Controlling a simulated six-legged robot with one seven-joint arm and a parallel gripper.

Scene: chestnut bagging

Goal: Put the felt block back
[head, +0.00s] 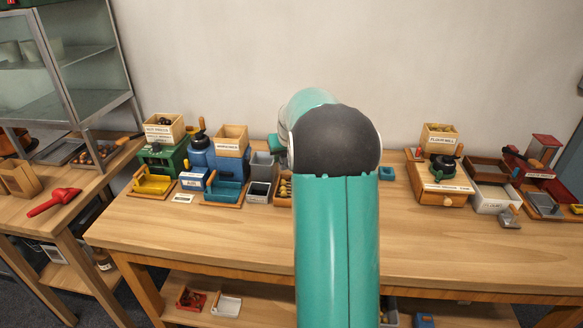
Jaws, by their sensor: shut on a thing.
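My teal arm with its dark rounded joint fills the middle of the head view and reaches over the bench. My gripper is hidden behind the arm, so neither its jaws nor anything between them can be seen. I cannot make out the felt block for certain. A small teal box-like thing (386,173) lies on the bench just right of my arm; I cannot tell what it is.
The wooden bench (200,235) has a clear front strip. On its left stand a yellow tray (153,184), a blue tray (224,192) and labelled wooden boxes. On its right stand a mill (444,168) and a white bin (490,198). A red scoop (52,203) lies on the left table.

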